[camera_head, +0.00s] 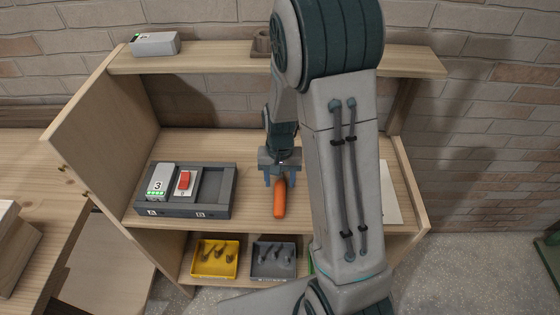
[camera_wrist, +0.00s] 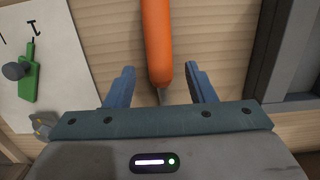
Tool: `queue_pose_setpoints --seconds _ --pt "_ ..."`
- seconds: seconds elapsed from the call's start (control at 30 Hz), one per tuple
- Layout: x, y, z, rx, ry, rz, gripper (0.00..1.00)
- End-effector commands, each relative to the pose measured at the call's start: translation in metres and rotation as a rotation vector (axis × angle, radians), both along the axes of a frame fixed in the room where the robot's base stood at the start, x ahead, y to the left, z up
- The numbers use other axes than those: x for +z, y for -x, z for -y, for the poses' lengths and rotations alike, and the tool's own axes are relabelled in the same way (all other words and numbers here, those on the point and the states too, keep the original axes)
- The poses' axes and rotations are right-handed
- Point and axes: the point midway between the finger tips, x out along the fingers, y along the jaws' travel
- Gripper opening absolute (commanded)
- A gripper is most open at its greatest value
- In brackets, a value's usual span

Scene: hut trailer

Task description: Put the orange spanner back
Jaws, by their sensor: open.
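The orange spanner (camera_head: 280,200) lies on the wooden worktop, its orange handle pointing towards the front edge. In the wrist view the handle (camera_wrist: 157,40) runs up from between my fingertips, with a short bit of grey metal at its near end. My gripper (camera_head: 281,178) is at the rear end of the handle, fingers pointing down. In the wrist view my gripper (camera_wrist: 162,80) is open, one blue finger on each side of the spanner with gaps between. Whether the fingers reach down to the worktop is hard to tell. The rest of the spanner's metal part is hidden.
A dark grey tray (camera_head: 216,210) with a numbered block (camera_head: 160,183) and a red switch (camera_head: 184,180) stands left. A white sheet (camera_wrist: 60,88) with a green tool (camera_wrist: 29,75) lies right. Yellow (camera_head: 215,274) and grey (camera_head: 273,275) bins sit below. An upper shelf (camera_head: 215,62) spans the back.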

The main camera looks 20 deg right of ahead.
Motion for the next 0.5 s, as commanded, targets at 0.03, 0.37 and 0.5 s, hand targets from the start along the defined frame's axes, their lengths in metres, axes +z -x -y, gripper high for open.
queue_pose_setpoints --seconds 0.03,0.37,0.5 --pt "0.011 -0.003 0.000 0.001 0.000 0.009 0.50" --pt "0.069 -0.006 0.002 0.000 0.001 0.005 0.50" --pt "0.081 -0.006 0.003 0.001 0.000 0.004 0.50"
